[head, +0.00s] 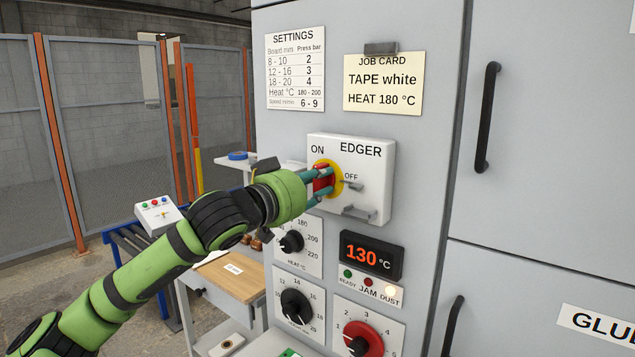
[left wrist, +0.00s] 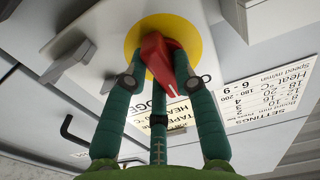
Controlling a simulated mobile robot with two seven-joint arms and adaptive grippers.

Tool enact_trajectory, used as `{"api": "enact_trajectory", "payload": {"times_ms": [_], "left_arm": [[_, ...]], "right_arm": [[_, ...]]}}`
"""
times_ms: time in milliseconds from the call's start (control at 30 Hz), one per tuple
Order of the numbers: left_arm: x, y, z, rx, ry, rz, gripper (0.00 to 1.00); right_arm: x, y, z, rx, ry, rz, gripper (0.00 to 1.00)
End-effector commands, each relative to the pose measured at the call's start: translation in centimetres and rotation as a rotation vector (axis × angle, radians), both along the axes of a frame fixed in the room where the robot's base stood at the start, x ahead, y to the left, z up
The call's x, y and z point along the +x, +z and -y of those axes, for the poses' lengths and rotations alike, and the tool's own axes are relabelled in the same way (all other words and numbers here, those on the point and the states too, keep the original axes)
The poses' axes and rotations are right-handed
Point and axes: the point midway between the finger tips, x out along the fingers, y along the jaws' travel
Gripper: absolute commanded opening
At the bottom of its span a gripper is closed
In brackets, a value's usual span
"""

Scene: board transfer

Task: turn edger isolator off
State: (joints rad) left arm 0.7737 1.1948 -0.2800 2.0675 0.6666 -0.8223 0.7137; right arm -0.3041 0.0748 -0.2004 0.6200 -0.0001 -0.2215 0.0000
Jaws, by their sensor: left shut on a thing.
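My left gripper (head: 316,187) reaches in from the left and is shut on the red handle. In the left wrist view the green fingers (left wrist: 157,82) close around the red handle (left wrist: 155,50), in front of the yellow disc (left wrist: 196,38). The fingers partly hide the handle, so I cannot tell exactly which mark it points at. My right gripper is not in view.
A grey bracket (head: 357,212) sticks out low on the isolator box. Below are a heat knob (head: 291,242), a 130 °C display (head: 371,256) and a red knob (head: 363,339). A black door handle (head: 487,118) stands out at right. A wooden-topped table (head: 222,277) stands at left.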

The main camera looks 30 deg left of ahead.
Motion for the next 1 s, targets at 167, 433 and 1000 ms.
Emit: {"api": "enact_trajectory", "payload": {"times_ms": [167, 433, 1000], "left_arm": [[0.0, 0.1, 0.0, 0.015, 0.001, 0.0, 0.0], [0.0, 0.1, 0.0, 0.133, 0.001, 0.009, 0.0], [0.0, 0.0, -0.1, 0.651, 0.001, 0.05, 0.0]], "right_arm": [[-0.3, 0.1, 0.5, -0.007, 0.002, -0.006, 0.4], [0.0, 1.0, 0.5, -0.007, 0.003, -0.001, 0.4], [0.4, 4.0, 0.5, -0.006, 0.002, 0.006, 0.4]]}}
